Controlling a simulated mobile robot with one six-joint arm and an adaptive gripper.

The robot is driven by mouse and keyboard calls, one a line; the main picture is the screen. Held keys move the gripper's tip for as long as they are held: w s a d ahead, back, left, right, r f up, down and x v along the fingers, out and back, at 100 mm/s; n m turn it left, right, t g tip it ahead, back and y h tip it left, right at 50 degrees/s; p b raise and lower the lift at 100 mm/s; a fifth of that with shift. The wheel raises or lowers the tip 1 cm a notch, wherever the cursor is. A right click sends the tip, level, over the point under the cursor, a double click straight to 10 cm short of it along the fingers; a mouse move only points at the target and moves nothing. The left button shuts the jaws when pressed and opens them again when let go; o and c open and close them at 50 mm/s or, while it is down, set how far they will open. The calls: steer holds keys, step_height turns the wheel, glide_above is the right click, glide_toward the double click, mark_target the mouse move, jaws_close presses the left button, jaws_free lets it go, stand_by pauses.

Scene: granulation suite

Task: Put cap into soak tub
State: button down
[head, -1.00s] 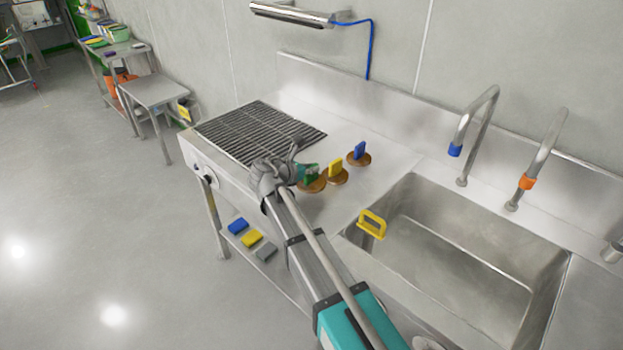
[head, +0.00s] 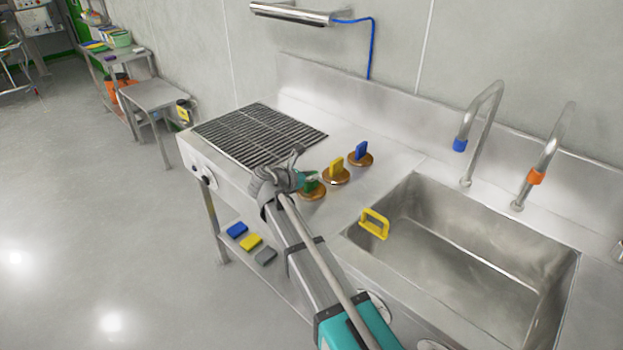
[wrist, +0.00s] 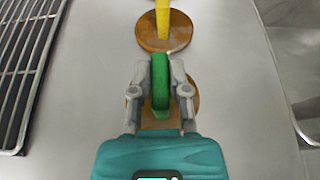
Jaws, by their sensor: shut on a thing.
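Three round brown caps with upright grips stand in a row on the steel counter. The nearest has a green grip (head: 314,187), the middle one a yellow grip (head: 337,167), the far one a blue grip (head: 361,151). My gripper (wrist: 160,92) is shut on the green grip, one finger on each side. The green-gripped cap's brown disc (wrist: 188,110) shows below the fingers and appears to rest on the counter; part is hidden by my gripper. A steel sink basin (head: 470,265) lies to the right. I cannot tell whether it is the soak tub.
A yellow handle (head: 375,223) sits at the basin's left end. Two taps (head: 484,130) rise behind the basin. A drain grate (head: 258,135) lies left of the caps. Blue, yellow and grey blocks (head: 251,241) lie on the lower shelf. A green tub (head: 121,40) stands on a far table.

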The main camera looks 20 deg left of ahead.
steer(key=shift+f, duration=0.1)
steer(key=c, duration=0.6)
jaws_free()
steer(key=shift+s+r, duration=0.2)
steer(key=shift+r, duration=0.1)
steer(key=p+v, duration=0.4)
steer(key=v, duration=0.7)
steer(key=shift+s+a+p, duration=0.15)
steer(key=shift+s+p, duration=0.1)
steer(key=shift+p, duration=0.1)
